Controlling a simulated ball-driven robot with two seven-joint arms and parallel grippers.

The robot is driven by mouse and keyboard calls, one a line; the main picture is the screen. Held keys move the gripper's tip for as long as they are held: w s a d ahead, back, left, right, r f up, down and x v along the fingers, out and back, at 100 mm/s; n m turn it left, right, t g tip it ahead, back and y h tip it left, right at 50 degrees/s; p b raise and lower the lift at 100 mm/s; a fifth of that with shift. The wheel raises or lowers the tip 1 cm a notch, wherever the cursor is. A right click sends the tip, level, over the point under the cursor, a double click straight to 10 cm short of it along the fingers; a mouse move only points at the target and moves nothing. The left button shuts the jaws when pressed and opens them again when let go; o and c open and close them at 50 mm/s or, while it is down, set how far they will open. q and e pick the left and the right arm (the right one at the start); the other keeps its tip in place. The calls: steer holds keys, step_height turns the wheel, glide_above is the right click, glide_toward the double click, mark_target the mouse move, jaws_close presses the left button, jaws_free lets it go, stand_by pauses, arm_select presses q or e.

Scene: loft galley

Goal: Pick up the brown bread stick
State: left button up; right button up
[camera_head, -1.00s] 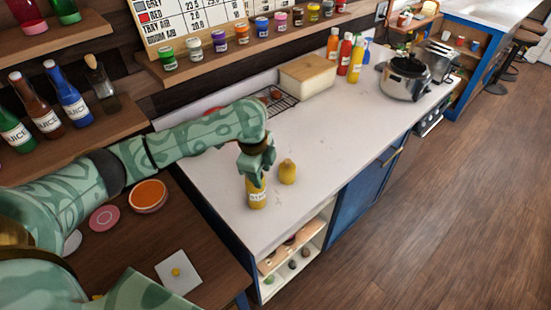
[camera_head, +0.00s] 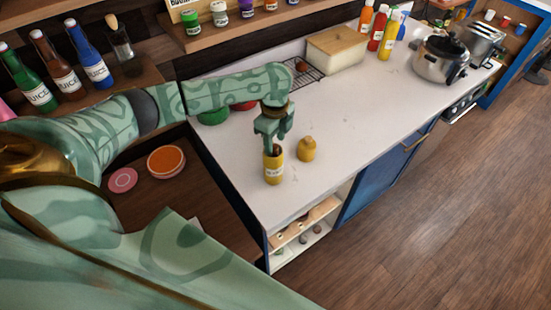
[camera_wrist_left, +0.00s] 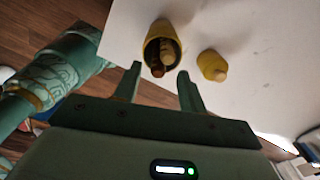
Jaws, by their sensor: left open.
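A yellow labelled jar (camera_head: 274,172) stands upright near the front left edge of the white counter. In the left wrist view, the jar (camera_wrist_left: 148,51) is open towards the camera, with sticks inside. A darker brown bread stick (camera_wrist_left: 157,71) has its end at the near rim, and a lighter tan stick (camera_wrist_left: 168,48) lies beside it. My left gripper (camera_head: 274,140) is open and empty, pointing down just above the jar mouth. In the left wrist view its fingertips (camera_wrist_left: 159,72) are on either side of the brown stick's end, apart from it. My right gripper is out of view.
A yellow knobbed lid or pot (camera_head: 307,150) stands close right of the jar. A bread box (camera_head: 336,52), bottles (camera_head: 376,35) and a steel pot (camera_head: 437,62) are farther back. The counter's middle is clear. A shelf with juice bottles (camera_head: 92,60) is at the left.

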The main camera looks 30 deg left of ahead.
mark_target(275, 145)
arm_select(q)
step_height(275, 145, down, 4)
steer(key=shift+d+f+b, duration=0.1)
steer(key=shift+f+b, duration=0.05)
steer(key=shift+b, duration=0.15)
steer(key=shift+s, duration=0.1)
jaws_close()
